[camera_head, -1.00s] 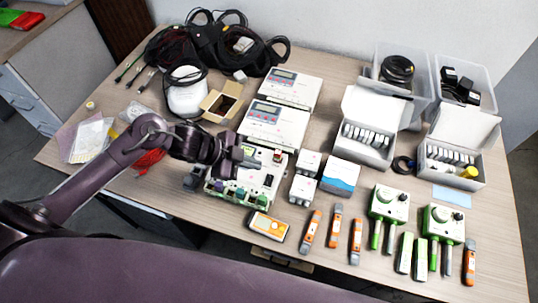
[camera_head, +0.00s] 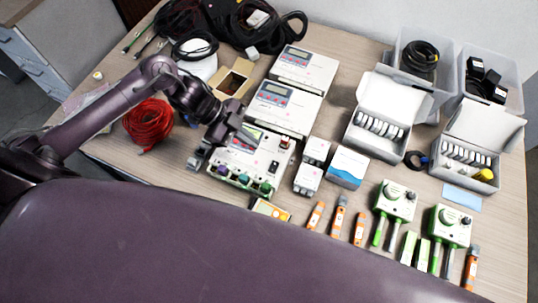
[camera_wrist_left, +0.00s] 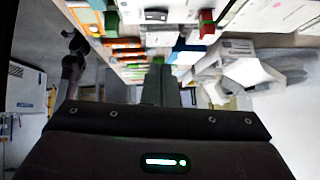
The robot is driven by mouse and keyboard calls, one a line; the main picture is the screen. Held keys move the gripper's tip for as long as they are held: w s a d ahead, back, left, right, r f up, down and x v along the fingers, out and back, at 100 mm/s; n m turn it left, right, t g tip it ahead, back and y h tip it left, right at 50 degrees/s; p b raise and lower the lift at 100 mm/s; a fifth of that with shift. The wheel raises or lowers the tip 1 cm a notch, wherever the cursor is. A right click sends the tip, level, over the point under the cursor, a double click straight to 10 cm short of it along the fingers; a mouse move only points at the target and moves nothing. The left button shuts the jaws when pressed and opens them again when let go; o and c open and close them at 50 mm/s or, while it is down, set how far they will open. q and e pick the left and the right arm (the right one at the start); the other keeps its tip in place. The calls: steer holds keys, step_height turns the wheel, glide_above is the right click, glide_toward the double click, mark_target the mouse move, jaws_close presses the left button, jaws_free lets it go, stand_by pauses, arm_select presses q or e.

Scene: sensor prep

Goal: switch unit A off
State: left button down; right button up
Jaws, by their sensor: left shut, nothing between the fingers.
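I cannot read a label that marks which device is unit A. A white board unit (camera_head: 262,160) with a red switch, a black part and green and purple connectors lies at the centre of the table. Two white boxes with displays, a near one (camera_head: 283,112) and a far one (camera_head: 305,70), lie behind it. Two green-and-white knob units, one (camera_head: 397,200) and another (camera_head: 450,226), stand at the right. My right gripper is not in view.
A red cable coil (camera_head: 148,122) lies left of my gripper, under my arm. Small white boxes (camera_head: 312,165) and a blue-white box (camera_head: 347,167) stand right of the board unit. Orange-grey tools (camera_head: 338,217) lie along the front. Open boxes (camera_head: 378,122) and clear bins fill the back right.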

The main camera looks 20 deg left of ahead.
arm_select(q)
steer(key=p, duration=0.1)
glide_above(276, 164)
steer(key=a, duration=0.2)
steer(key=f, duration=0.5)
steer(key=shift+s+d, duration=0.1)
steer(key=shift+s, duration=0.2)
step_height(276, 164, down, 2)
steer(key=shift+w+f+p, duration=0.1)
steer(key=shift+f+p, duration=0.15)
steer(key=shift+p, duration=0.05)
steer(key=shift+w+f, duration=0.1)
steer(key=shift+f, duration=0.55)
steer(key=shift+f, duration=0.1)
steer(key=shift+w+f+b, duration=0.1)
steer(key=shift+f+b, duration=0.2)
steer(key=shift+b, duration=0.1)
steer(key=shift+r, duration=0.2)
steer(key=shift+s+p, duration=0.2)
steer(key=shift+p, duration=0.1)
